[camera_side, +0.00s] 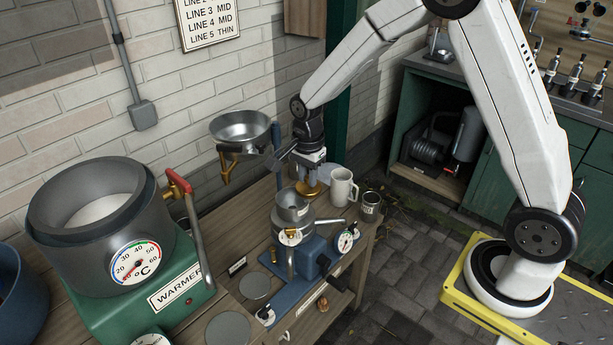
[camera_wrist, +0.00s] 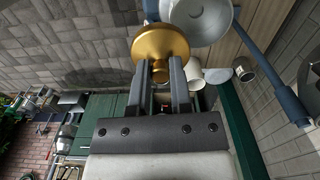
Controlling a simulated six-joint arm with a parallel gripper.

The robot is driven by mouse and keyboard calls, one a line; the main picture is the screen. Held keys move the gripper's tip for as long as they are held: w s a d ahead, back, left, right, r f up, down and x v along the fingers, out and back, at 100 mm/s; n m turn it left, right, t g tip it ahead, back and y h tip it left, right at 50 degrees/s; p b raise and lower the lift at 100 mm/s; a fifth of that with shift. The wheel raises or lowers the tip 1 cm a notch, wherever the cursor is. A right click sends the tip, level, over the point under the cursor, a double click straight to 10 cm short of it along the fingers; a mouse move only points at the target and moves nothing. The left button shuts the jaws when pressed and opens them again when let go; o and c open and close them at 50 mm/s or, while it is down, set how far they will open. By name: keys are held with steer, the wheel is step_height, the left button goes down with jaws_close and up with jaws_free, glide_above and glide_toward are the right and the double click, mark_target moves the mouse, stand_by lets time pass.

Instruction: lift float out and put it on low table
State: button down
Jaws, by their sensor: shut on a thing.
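My gripper (camera_side: 311,172) points down over the wooden bench (camera_side: 345,262) in the side view. It is shut on a brass piece with a round flange (camera_side: 311,189), which looks like the float. In the wrist view the brass float (camera_wrist: 160,42) sits between the fingertips (camera_wrist: 161,78), its wide disc facing away from my wrist. In the side view the float is just behind a small steel bowl (camera_side: 292,204) on a blue machine (camera_side: 290,262). I cannot tell how far it hangs above the bench. No separate low table can be made out for certain.
A white mug (camera_side: 342,187) and a metal cup (camera_side: 371,207) stand close right of the float. A green warmer (camera_side: 150,290) with a grey pot fills the left side.

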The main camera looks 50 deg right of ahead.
steer(key=s+r, duration=0.3)
steer(key=s, duration=0.5)
steer(key=shift+s+r, duration=0.15)
steer(key=shift+r, duration=0.15)
steer(key=shift+a, duration=0.1)
steer(key=d+f+m, duration=0.8)
steer(key=d+f, duration=1.1)
steer(key=f, duration=0.3)
steer(key=shift+w+f, duration=0.15)
steer(key=shift+w, duration=0.15)
steer(key=shift+w+d, duration=0.1)
